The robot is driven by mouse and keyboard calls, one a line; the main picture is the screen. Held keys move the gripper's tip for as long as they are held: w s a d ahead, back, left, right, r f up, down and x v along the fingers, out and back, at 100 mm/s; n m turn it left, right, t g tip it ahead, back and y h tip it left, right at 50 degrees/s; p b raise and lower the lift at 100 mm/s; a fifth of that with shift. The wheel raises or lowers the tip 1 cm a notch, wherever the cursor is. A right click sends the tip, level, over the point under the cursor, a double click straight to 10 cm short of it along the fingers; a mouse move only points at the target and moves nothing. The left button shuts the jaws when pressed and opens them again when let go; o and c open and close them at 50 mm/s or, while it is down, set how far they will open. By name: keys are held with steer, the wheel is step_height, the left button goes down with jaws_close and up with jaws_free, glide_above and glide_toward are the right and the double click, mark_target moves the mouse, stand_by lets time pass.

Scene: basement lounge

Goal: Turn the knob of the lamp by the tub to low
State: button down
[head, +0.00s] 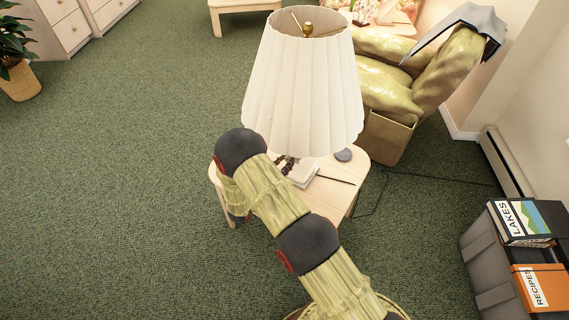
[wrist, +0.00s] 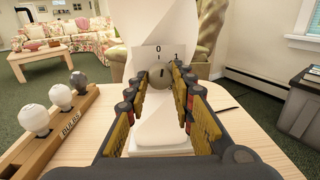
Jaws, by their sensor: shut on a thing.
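The lamp has a white pleated shade (head: 303,85) and stands on a small pale wooden table (head: 352,172). In the wrist view its white body (wrist: 155,110) carries a plate marked 0 at the top and 1 at the right (wrist: 150,53). A round grey knob (wrist: 161,73) sits below the marks. It has a dark line, and I cannot tell its exact setting. My gripper (wrist: 162,76) is shut on the knob, one finger on each side. In the head view my arm and the shade hide the gripper and knob. The grey tub (head: 484,262) stands to the right.
A wooden rack labelled BULBS (wrist: 60,132) holds several bulbs on the table, left of my gripper. Books (head: 522,222) lie on the tub. A recliner (head: 395,95) stands behind the lamp. A dark cord (head: 425,178) runs across the carpet. The carpet at left is open.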

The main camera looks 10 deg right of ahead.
steer(key=shift+m+b, duration=0.9)
steer(key=shift+m, duration=2.8)
steer(key=c, duration=1.5)
jaws_free()
steer(key=v, duration=1.2)
steer(key=shift+s+d+r, duration=0.1)
